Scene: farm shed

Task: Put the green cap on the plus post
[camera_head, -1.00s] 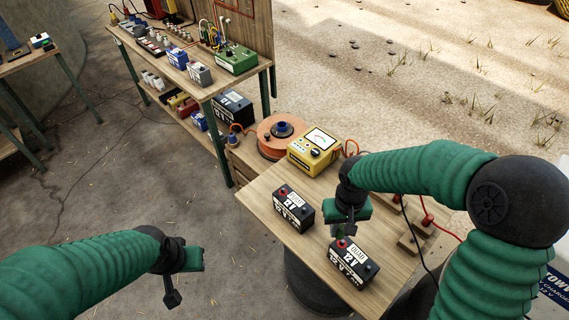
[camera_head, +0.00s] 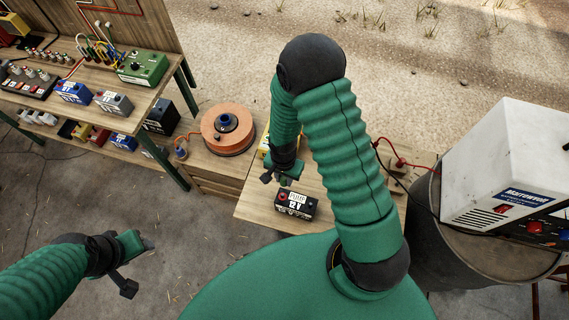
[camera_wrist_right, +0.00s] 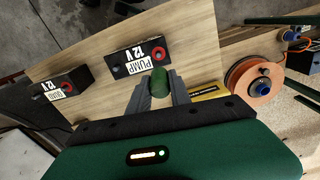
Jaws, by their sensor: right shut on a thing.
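In the right wrist view my right gripper (camera_wrist_right: 158,95) is shut on the green cap (camera_wrist_right: 160,80) at its fingertips. Below it is the black PUMP 12V battery (camera_wrist_right: 128,62), with a red-ringed post (camera_wrist_right: 158,53) at one end and a dark post at the other. The cap appears just beside the red-ringed post; its height above the battery cannot be told. In the head view my right gripper (camera_head: 283,178) is just behind a 12V battery (camera_head: 296,207) with a red post (camera_head: 284,196). My left gripper (camera_head: 127,265) is over the floor, apart from everything.
A second 12V battery (camera_wrist_right: 62,88) stands on the wooden table (camera_wrist_right: 75,45). A yellow device (camera_wrist_right: 208,92) and an orange reel (camera_head: 228,130) are close by. A white charger (camera_head: 510,165) stands on a drum at right. My right arm hides much of the table.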

